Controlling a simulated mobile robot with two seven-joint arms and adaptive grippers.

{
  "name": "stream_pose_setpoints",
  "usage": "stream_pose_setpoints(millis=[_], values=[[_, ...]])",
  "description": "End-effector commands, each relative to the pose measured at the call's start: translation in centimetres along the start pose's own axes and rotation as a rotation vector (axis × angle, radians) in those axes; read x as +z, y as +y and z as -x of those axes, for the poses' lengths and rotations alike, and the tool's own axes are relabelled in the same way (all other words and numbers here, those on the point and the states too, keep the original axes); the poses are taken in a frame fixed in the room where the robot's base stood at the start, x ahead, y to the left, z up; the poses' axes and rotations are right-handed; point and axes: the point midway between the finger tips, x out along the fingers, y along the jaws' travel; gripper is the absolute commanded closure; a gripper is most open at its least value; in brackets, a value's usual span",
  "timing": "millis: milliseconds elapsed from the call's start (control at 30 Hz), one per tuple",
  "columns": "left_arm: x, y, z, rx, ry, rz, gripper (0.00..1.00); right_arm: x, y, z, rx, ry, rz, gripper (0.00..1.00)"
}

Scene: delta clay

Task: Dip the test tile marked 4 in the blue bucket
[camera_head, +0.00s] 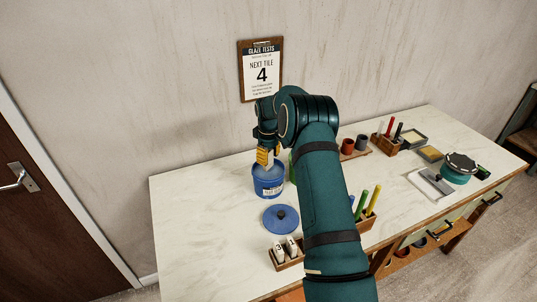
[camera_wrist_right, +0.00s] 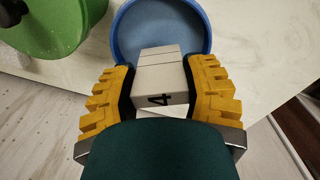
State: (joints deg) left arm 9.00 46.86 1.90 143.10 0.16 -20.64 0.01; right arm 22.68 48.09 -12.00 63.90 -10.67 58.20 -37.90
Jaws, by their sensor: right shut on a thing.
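The blue bucket (camera_head: 268,186) stands on the table at the back left, with a label on its front. My right gripper (camera_head: 265,157) is above it, pointing down. In the right wrist view my right gripper (camera_wrist_right: 161,95) is shut on a pale tile marked 4 (camera_wrist_right: 158,75). The tile's far end lies over the opening of the blue bucket (camera_wrist_right: 203,22); I cannot tell how deep it reaches. In the head view the tile is hardly visible at the gripper. My left gripper is not in view.
A blue lid (camera_head: 281,218) lies in front of the bucket. A wooden rack (camera_head: 287,264) with other tiles stands at the front edge. A green bucket (camera_wrist_right: 55,25) stands close beside the blue one. A sign (camera_head: 261,75) on the wall reads "NEXT TILE 4". The table's left end is clear.

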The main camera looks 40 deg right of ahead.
Motion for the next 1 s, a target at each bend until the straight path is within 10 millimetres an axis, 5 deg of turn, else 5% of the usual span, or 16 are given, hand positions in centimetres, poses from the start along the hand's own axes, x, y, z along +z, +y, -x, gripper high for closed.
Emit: stream_pose_setpoints(millis=[500, 1000], values=[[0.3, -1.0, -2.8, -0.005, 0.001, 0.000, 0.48, 0.0, -0.1, -4.3, 0.000, 0.000, -0.001, 0.91], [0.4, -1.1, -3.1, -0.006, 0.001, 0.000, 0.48, 0.0, -0.1, -4.8, 0.000, 0.001, 0.000, 0.91]])
